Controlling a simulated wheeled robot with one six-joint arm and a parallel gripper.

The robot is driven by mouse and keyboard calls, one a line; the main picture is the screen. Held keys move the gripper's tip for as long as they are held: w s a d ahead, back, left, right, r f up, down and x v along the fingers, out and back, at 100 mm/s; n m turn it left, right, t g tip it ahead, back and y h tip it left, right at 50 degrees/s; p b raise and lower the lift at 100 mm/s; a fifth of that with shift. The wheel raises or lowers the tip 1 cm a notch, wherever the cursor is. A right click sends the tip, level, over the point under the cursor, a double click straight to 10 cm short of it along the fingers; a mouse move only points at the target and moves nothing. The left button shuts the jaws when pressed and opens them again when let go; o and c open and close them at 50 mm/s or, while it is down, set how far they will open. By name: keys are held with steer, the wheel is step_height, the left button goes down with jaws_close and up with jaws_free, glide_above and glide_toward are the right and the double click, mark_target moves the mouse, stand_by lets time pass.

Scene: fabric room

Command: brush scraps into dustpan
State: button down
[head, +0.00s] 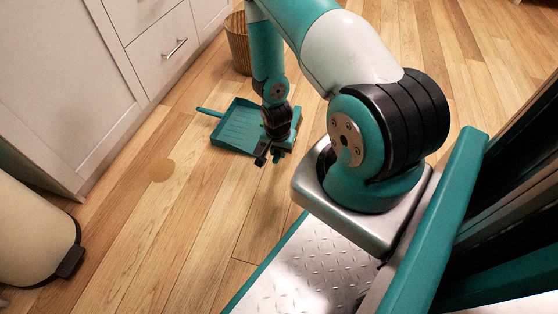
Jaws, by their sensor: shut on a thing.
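The teal dustpan (236,128) lies on the wooden floor in the middle of the head view, its handle (208,112) pointing left. My gripper (268,156) is low at the dustpan's right front side, and my wrist hides part of the pan. The gripper is shut on a small dark thing at its tip, too small and covered to make out clearly. I cannot make out a brush for certain. A flat, round tan patch (162,170) lies on the floor to the left of the pan, apart from it; I cannot tell whether it is a scrap. I see no scraps in the pan.
White cabinets with drawers (150,45) line the left. A woven basket (238,42) stands behind the dustpan. A cream bin (30,235) with a black base stands at the lower left. The floor between the bin and the dustpan is clear apart from the tan patch.

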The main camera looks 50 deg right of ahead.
steer(key=f+b, duration=0.2)
steer(key=w+f+b, duration=0.1)
steer(key=f+b, duration=0.3)
steer(key=f, duration=0.1)
steer(key=shift+w+a+b, duration=0.15)
steer(key=shift+a+b, duration=0.05)
steer(key=shift+b, duration=0.2)
steer(key=w+a, duration=0.1)
steer(key=w, duration=0.3)
steer(key=w+a, duration=0.2)
steer(key=w, duration=0.2)
steer(key=w+a+r, duration=0.1)
steer(key=w, duration=0.3)
steer(key=shift+w+a+r+b, duration=0.1)
steer(key=shift+a+b, duration=0.15)
steer(key=shift+b, duration=0.15)
step_height(320, 180, up, 7)
steer(key=p, duration=0.6)
steer(key=shift+w+f, duration=0.15)
steer(key=shift+f, duration=0.05)
